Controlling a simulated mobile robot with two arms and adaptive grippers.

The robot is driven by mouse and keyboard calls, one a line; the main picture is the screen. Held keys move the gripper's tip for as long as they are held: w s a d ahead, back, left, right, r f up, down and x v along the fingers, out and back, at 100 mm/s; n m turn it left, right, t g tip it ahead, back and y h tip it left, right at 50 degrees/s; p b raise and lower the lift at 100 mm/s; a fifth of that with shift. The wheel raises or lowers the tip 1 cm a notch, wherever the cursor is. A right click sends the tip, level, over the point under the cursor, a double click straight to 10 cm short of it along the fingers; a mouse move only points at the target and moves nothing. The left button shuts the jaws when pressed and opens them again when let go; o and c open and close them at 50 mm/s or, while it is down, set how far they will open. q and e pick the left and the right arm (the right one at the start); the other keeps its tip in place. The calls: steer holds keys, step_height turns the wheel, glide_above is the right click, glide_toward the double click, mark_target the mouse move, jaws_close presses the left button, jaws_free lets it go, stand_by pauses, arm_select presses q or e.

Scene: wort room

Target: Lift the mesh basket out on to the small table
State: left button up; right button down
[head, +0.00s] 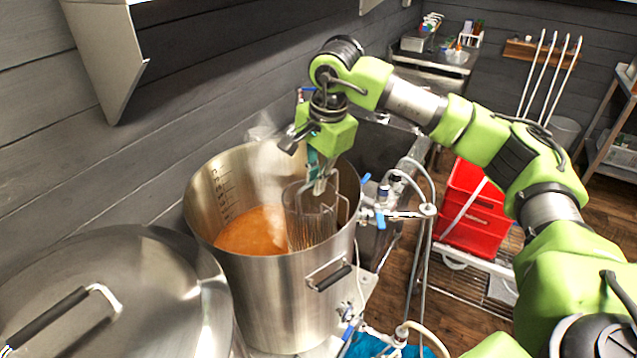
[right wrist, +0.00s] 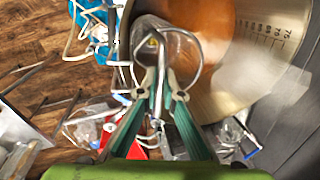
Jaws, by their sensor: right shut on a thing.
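The mesh basket (head: 306,222) hangs upright inside the open steel pot, its lower part at the amber liquid (head: 250,232). Its wire handle rises to my right gripper (head: 318,176), which is shut on it above the pot's right half. In the right wrist view the green fingers of my right gripper (right wrist: 158,92) close on the handle, with the basket (right wrist: 180,50) beyond them. The steel pot (head: 300,296) has volume marks on its inner wall. My left gripper is not in view. I cannot make out the small table for certain.
A lidded steel vessel (head: 150,285) stands at the left, close to the pot. Hoses and blue-handled valves (head: 385,192) are right of the pot. A red crate (head: 472,210) sits on a low wire rack. Steam rises from the pot.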

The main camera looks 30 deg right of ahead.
step_height(320, 180, up, 24)
steer(key=w+p, duration=0.1)
steer(key=p, duration=0.5)
steer(key=shift+a+f, duration=0.2)
stand_by(0.8)
